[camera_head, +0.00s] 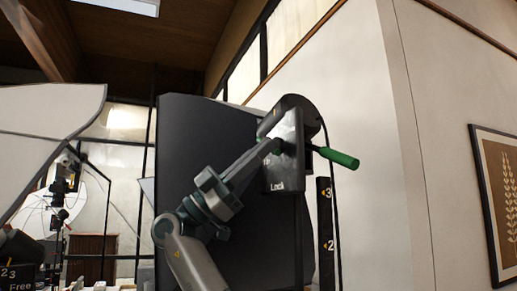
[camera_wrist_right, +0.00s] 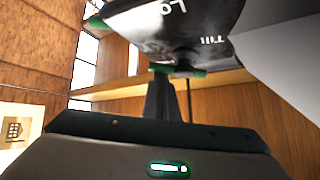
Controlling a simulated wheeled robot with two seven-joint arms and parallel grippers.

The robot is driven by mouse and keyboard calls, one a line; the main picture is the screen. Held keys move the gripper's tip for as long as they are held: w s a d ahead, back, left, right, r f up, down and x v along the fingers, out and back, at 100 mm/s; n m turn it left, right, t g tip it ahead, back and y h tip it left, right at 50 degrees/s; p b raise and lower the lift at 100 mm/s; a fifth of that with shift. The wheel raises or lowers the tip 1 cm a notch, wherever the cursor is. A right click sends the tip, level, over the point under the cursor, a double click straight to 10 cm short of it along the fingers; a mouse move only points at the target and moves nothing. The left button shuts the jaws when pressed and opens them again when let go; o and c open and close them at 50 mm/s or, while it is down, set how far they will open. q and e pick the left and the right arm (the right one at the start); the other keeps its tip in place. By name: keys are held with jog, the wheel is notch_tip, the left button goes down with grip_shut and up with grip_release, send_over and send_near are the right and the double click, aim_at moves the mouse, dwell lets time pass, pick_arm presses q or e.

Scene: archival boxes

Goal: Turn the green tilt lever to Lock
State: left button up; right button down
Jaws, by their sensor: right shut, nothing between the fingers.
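The plate also shows upside down in the right wrist view (camera_wrist_right: 200,22), with "Tilt" and part of "Lo" legible. My right gripper (camera_head: 272,146) is shut and empty, in front of the plate and left of the lever's handle. A green bit shows at its tip; I cannot tell whether it touches the lever. My left gripper is out of view.
The black panel (camera_head: 190,130) fills the middle behind my right arm. A black post (camera_head: 325,230) marked 3 and 2 stands below the lever. A white wall (camera_head: 365,80) lies to the right, with a framed picture (camera_head: 497,190). A white umbrella (camera_head: 45,215) stands far left.

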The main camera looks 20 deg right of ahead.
jog(key=shift+w+f, duration=0.1)
jog(key=shift+w, duration=0.05)
jog(key=shift+w+a+f, duration=0.15)
jog(key=shift+w+f, duration=0.2)
jog(key=shift+w, duration=0.4)
jog(key=shift+s+b, duration=0.15)
jog(key=shift+b, duration=0.2)
